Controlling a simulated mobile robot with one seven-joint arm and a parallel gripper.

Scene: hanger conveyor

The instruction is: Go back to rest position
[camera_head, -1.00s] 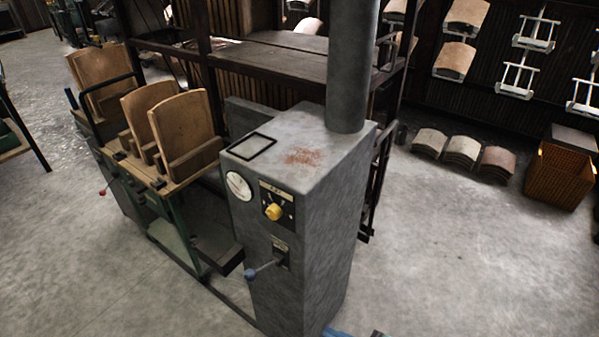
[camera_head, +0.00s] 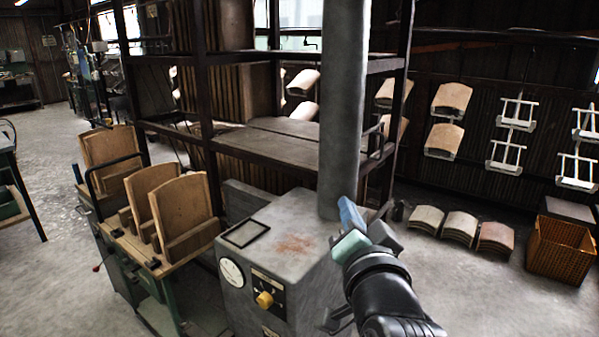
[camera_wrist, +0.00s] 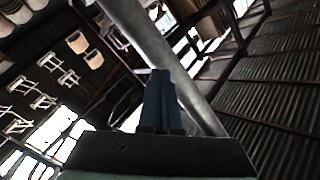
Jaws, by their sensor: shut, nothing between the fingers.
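My gripper (camera_head: 348,214) shows in the head view at the lower right of centre, on the end of my dark arm. It is raised in front of the grey machine cabinet and overlaps the foot of its column in the picture. In the wrist view the two blue fingers (camera_wrist: 160,98) lie together with nothing between them, pointing up toward the grey column and the roof. The grey cabinet (camera_head: 287,243) has a round gauge (camera_head: 231,272) and a yellow knob (camera_head: 265,300) on its front. Its lower front is out of the picture.
The thick grey column (camera_head: 345,110) rises close behind my gripper. A cart with curved wooden boards (camera_head: 182,208) stands left. A dark shelf rack (camera_head: 270,136) is behind. Curved panels lie on the floor (camera_head: 461,228) near an orange basket (camera_head: 560,248). Floor between is clear.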

